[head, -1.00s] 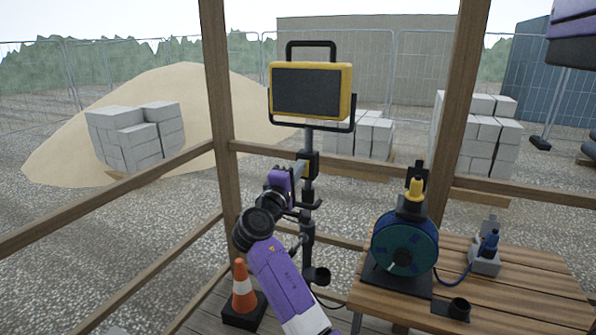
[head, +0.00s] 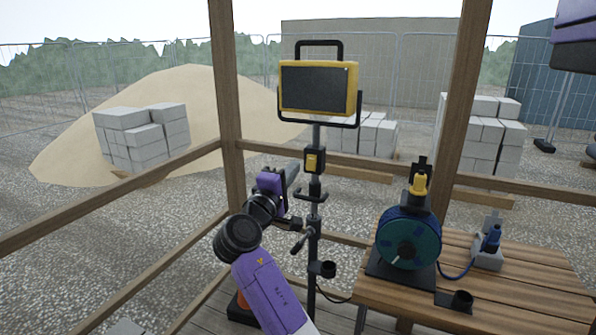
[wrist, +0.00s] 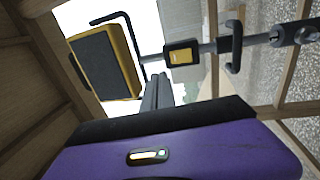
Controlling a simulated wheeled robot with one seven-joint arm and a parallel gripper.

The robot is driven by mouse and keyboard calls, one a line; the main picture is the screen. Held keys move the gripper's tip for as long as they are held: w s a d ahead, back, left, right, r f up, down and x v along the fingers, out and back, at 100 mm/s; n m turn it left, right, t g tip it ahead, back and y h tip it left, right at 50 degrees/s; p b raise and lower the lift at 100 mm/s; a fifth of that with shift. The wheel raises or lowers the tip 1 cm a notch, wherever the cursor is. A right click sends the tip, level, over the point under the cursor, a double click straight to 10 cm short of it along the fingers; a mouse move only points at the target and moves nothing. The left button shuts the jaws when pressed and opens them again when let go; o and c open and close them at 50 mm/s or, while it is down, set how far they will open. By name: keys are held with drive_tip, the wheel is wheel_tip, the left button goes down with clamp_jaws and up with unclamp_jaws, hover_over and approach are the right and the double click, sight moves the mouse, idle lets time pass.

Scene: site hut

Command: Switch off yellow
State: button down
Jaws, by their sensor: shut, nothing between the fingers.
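A yellow work light (head: 318,88) with a dark, unlit-looking panel stands on a black pole; it also shows sideways in the wrist view (wrist: 105,65). Below it on the pole is a black switch box with a yellow rocker (head: 312,161), which shows in the wrist view (wrist: 181,55) too. Which way the rocker is tipped is too small to tell. My gripper (head: 294,170) is shut and empty, just left of the switch box, and seems apart from it. In the wrist view its fingertips (wrist: 158,78) show below and left of the box.
A cable reel (head: 407,240) with a yellow part on top stands on the wooden table (head: 520,290) at right, beside a socket block with a blue plug (head: 491,240). Wooden posts and rails frame the hut.

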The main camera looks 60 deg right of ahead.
drive_tip(key=shift+s+a+r+b, duration=0.1)
drive_tip(key=shift+a+r+b, duration=0.1)
drive_tip(key=shift+a, duration=0.9)
drive_tip(key=shift+s+a+r+b, duration=0.1)
drive_tip(key=shift+a+r, duration=0.1)
drive_tip(key=shift+a, duration=0.9)
drive_tip(key=shift+w, duration=0.1)
